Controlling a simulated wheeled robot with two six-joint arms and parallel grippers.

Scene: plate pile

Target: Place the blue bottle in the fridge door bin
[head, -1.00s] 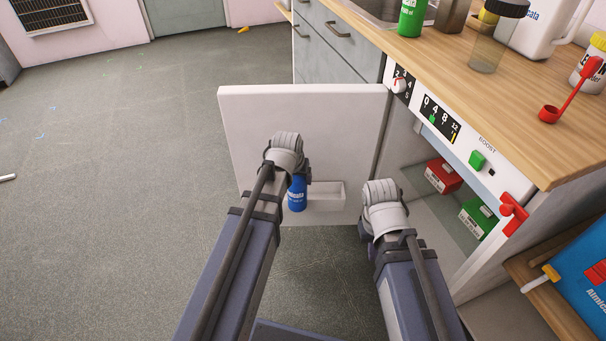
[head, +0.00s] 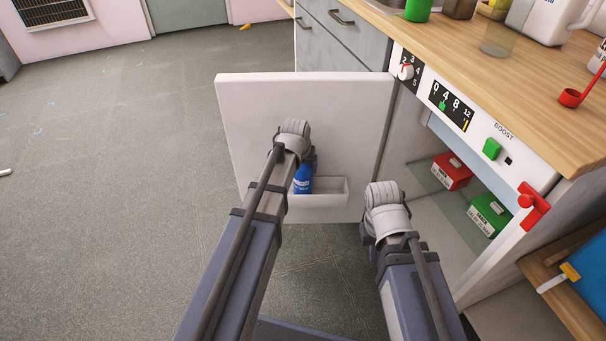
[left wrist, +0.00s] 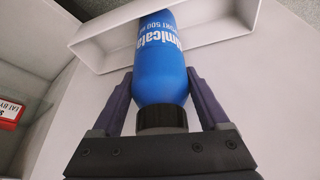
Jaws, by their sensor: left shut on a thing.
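The blue bottle (head: 303,179) is in my left gripper (left wrist: 160,85), whose fingers are shut on it near its black cap. In the left wrist view the bottle (left wrist: 160,60) points away from the gripper, and its far end overlaps the white door bin (left wrist: 215,45). In the head view the bottle is upright at the left part of the bin (head: 325,203), low on the open fridge door (head: 250,120). Its lower end is hidden behind the bin's front wall. My right gripper (head: 368,238) is before the fridge opening; its fingers are mostly hidden.
A red box (head: 452,171) and a green box (head: 489,214) sit on the fridge's glass shelf. The wooden counter (head: 510,90) above holds several containers. A blue package (head: 590,270) lies at the lower right.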

